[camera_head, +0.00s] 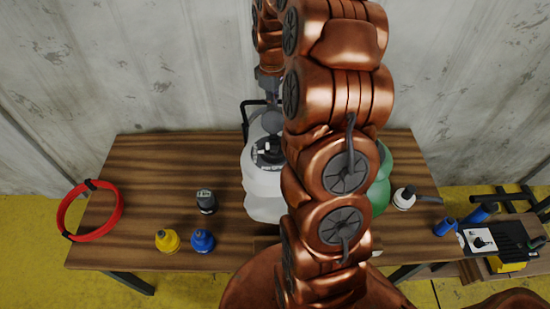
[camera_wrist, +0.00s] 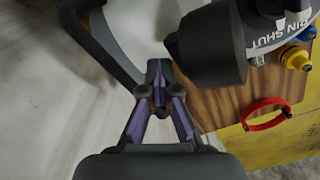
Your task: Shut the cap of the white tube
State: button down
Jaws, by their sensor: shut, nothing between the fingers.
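The white tube (camera_head: 262,205) stands at the middle of the table, partly hidden behind my arm in the head view. On its top is a dark valve (camera_head: 267,153), with a round grey cap (camera_head: 272,122) raised behind it, open. My gripper (camera_head: 271,97) points down just above and behind the cap; whether they touch I cannot tell. In the wrist view my gripper (camera_wrist: 158,95) is shut and empty.
A green tube (camera_head: 382,180) is behind my arm. A black valve (camera_head: 206,201), yellow valve (camera_head: 167,241), blue valve (camera_head: 202,241) and red ring (camera_head: 62,215) lie left. A white valve (camera_head: 404,198) is right. A black handle or hose (camera_wrist: 95,40) runs close beside my gripper.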

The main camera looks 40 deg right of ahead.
jog(key=shift+f+b, duration=0.75)
jog(key=shift+f, duration=0.95)
